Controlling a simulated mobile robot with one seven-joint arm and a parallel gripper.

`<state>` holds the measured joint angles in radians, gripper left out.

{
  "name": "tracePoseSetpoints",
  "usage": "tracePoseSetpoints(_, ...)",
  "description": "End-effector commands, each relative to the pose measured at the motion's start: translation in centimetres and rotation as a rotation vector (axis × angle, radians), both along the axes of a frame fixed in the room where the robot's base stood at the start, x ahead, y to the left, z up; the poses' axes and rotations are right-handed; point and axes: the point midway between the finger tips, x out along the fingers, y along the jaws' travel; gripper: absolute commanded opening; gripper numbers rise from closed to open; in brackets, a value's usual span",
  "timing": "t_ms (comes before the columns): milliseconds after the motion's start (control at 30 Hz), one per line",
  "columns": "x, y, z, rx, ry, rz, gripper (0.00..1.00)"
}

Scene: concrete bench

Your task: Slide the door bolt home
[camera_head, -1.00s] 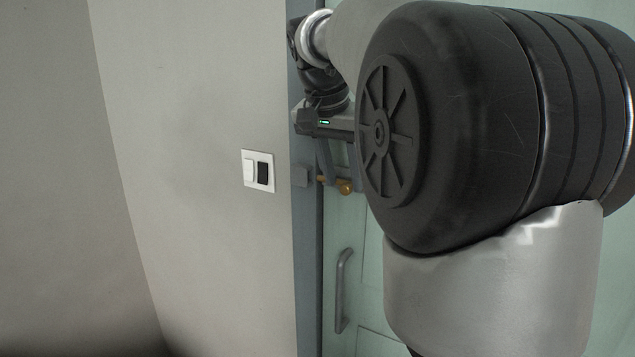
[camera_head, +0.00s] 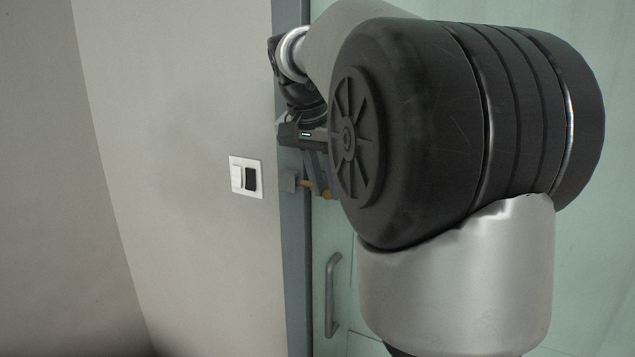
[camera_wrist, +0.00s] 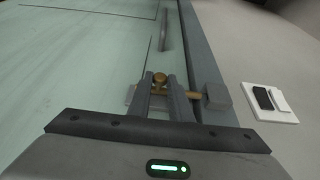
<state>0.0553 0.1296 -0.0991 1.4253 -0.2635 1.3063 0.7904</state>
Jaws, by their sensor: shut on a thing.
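The door bolt has a brass rod and round brass knob (camera_wrist: 159,78) on the pale green door. In the wrist view my gripper (camera_wrist: 161,88) is shut on the bolt, its two fingers on either side of the knob. The rod (camera_wrist: 193,94) runs right toward the grey keeper block (camera_wrist: 215,97) on the frame. Its end appears at or very near the block; I cannot tell if it is inside. In the head view the keeper (camera_head: 288,181) and part of the brass bolt (camera_head: 306,184) show left of my arm, which hides much of the door.
A grey door handle (camera_head: 332,294) is below the bolt. It also shows in the wrist view (camera_wrist: 165,30). The blue-grey door frame (camera_head: 292,260) runs beside the door. A white light switch plate (camera_head: 246,177) with a dark rocker is on the wall to the left.

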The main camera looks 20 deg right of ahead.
Motion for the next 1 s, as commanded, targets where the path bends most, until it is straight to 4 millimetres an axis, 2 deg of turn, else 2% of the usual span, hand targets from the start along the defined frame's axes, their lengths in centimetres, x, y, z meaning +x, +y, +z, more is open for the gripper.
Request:
tracePoseSetpoints(33, 0.8, 0.7, 0.5, 0.001, 0.000, 0.004, 0.00)
tracePoseSetpoints(167, 2.1, 1.7, 0.3, 0.000, -0.001, 0.004, 0.00)
tracePoseSetpoints(433, 2.2, 1.7, 0.1, 0.000, -0.003, 0.001, 0.00)
tracePoseSetpoints(467, 2.2, 1.7, 0.1, 0.000, -0.003, 0.001, 0.23)
tracePoseSetpoints(533, 2.2, 1.7, 0.1, 0.000, -0.003, 0.001, 0.35)
tracePoseSetpoints(867, 2.2, 1.8, 0.3, 0.001, -0.003, 0.001, 0.36)
tracePoseSetpoints(1000, 1.9, 2.2, 1.6, -0.001, -0.006, 0.003, 0.36)
